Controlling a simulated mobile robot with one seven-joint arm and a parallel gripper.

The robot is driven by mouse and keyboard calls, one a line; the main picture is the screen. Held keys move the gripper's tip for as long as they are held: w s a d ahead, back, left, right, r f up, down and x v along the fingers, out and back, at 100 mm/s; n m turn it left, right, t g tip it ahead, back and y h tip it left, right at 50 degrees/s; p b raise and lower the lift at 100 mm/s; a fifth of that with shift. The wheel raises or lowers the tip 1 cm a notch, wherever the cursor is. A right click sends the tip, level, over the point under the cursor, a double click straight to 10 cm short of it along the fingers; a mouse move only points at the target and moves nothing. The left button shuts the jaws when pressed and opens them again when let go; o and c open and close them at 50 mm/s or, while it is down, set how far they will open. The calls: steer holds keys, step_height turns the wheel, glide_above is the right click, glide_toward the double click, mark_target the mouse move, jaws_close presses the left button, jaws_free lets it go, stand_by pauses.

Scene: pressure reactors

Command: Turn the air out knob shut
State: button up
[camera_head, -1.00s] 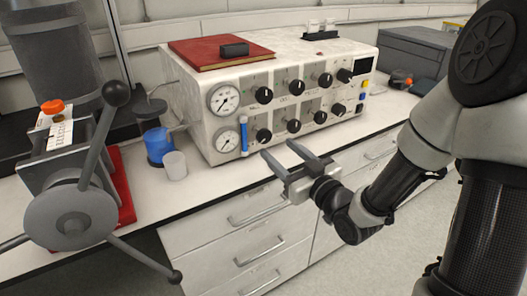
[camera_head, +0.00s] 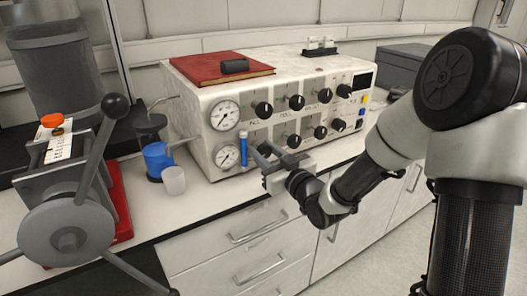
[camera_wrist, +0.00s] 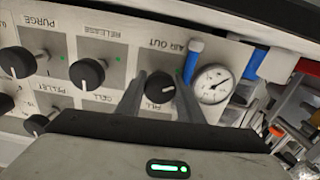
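The air out knob (camera_wrist: 159,86) is a round black knob on the reactor's white front panel, with its upside-down AIR OUT label in the wrist view. It is the lower-left knob, beside the lower gauge and a blue tube; in the head view my fingers largely cover it. My gripper (camera_head: 266,152) is open in front of the panel. In the wrist view its two fingers (camera_wrist: 160,78) lie one on each side of the knob. I cannot tell whether they touch it or how far the tips are from the panel.
Other black knobs sit close by, including the one directly above (camera_head: 263,109). The blue tube (camera_head: 244,148) and lower gauge (camera_head: 227,156) are just left. A blue container (camera_head: 157,158) and white cup (camera_head: 174,180) stand on the counter. Drawers (camera_head: 240,235) lie below.

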steer(key=c, duration=0.4)
steer(key=shift+c, duration=0.2)
steer(key=m+p, duration=0.2)
steer(key=m, duration=0.3)
steer(key=shift+m, duration=0.3)
steer(key=m+p, duration=0.2)
steer(key=m, duration=0.4)
steer(key=shift+r+p, duration=0.1)
steer(key=shift+p, duration=0.3)
steer(key=m+p, duration=0.3)
steer(key=m, duration=0.3)
steer(key=shift+m, duration=0.3)
steer(key=m+p, duration=0.2)
steer(key=m, duration=0.3)
steer(key=shift+m, duration=0.3)
